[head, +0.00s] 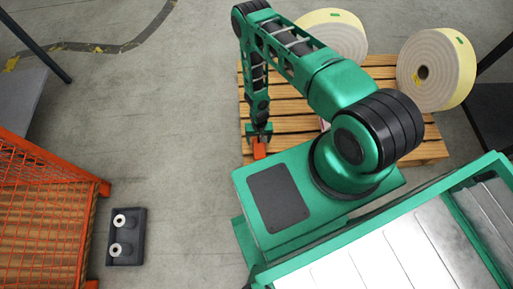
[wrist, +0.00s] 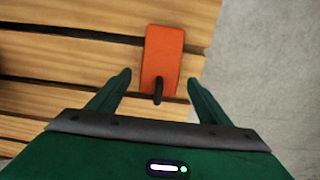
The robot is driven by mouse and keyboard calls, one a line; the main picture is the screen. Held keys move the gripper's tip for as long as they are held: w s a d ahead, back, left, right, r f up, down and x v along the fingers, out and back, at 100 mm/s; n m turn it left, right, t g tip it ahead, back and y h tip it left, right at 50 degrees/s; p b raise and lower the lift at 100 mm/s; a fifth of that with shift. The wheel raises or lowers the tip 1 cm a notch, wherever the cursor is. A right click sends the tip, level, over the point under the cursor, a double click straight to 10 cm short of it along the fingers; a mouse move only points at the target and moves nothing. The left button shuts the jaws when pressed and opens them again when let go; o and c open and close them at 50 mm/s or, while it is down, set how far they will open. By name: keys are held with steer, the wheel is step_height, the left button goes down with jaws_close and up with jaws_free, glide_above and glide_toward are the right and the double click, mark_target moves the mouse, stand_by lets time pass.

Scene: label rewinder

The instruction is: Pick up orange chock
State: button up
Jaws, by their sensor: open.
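The orange chock (wrist: 163,55) lies on the wooden pallet (wrist: 60,62) near its edge, with a dark loop at its near end. It also shows in the head view (head: 259,148), at the pallet's left edge. My gripper (wrist: 158,84) is open, with one green finger to each side of the chock's near end. A gap shows between each finger and the chock. In the head view my gripper (head: 259,131) is right by the chock and partly covers it. I cannot tell how far above the pallet the fingertips are.
Two large label rolls (head: 428,72) (head: 338,30) stand at the pallet's back. An orange mesh crate (head: 45,215) is at the left, with a dark block with two pale rings (head: 126,237) beside it. The grey floor (head: 175,150) between crate and pallet is clear.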

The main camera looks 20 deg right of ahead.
steer(key=shift+f, duration=0.4)
steer(key=c, duration=1.8)
steer(key=shift+r, duration=0.1)
